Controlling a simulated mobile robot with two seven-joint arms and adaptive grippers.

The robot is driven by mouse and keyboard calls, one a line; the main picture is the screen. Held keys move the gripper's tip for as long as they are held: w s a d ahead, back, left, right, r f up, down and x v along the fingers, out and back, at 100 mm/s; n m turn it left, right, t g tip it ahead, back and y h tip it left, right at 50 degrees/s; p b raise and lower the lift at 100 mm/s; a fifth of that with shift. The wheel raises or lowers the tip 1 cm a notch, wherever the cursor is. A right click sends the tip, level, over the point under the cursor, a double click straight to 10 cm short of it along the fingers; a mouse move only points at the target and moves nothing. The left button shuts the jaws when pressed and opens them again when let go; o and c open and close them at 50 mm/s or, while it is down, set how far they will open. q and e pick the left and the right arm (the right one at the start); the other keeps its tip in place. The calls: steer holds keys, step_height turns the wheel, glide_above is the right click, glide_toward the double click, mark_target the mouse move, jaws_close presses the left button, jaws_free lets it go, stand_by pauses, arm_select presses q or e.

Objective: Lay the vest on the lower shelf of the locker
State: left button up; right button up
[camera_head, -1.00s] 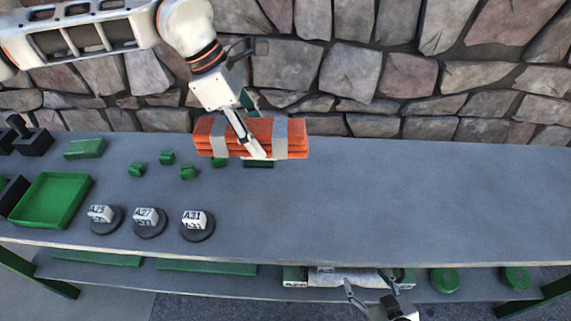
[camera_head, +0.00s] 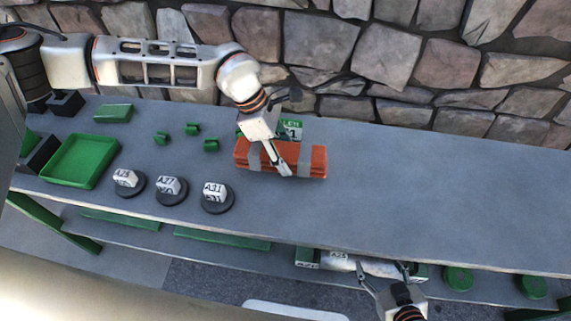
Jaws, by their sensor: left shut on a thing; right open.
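The vest is a folded orange bundle with grey bands (camera_head: 308,162), at the middle of the grey table top in the head view. My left gripper (camera_head: 282,168) is shut on it from above, with one finger showing across its front. I cannot tell whether the vest touches the table. My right gripper (camera_head: 385,277) is open at the table's front edge, near a pale grey-white thing (camera_head: 372,266) on the level below. A locker is not clearly recognisable in view.
A green tray (camera_head: 80,160), several small green parts (camera_head: 193,129) and three labelled white blocks on dark discs (camera_head: 168,188) occupy the left of the table. A green sign (camera_head: 290,128) stands behind the vest. The right side of the table top (camera_head: 450,190) is clear.

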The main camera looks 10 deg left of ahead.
arm_select(q)
steer(key=shift+f, duration=2.2)
steer(key=shift+f, duration=0.15)
steer(key=o, duration=1.2)
steer(key=shift+o, duration=0.2)
